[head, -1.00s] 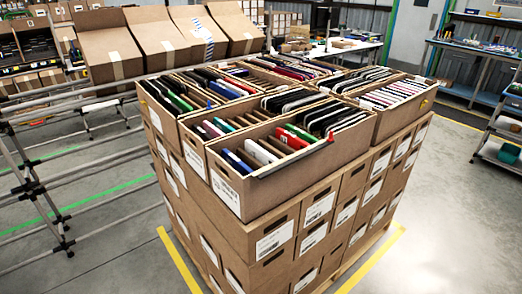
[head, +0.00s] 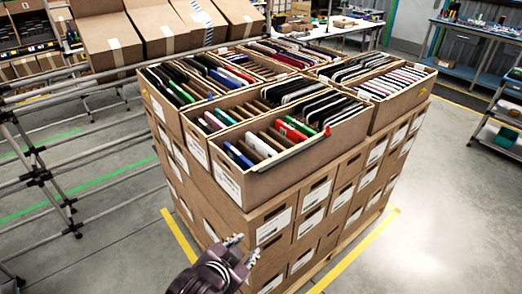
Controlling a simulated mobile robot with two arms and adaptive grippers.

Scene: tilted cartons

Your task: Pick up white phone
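Open cartons full of upright phones stand on top of a stack. The front carton (head: 290,172) holds blue, brown, red, green and black phones in rows. The right carton (head: 398,112) holds a row of thin phones with pale or white edges (head: 395,83); I cannot tell which one is the white phone. My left gripper (head: 243,248) is at the bottom of the head view, in front of the stack's lower boxes and below the open cartons. Its two fingers are apart with nothing between them. My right gripper is not in view.
The labelled boxes (head: 275,225) form a tall stack inside yellow floor lines. A metal pipe rack (head: 60,160) runs along the left. Tilted cartons (head: 107,45) stand behind. A blue workbench (head: 480,30) is at the back right.

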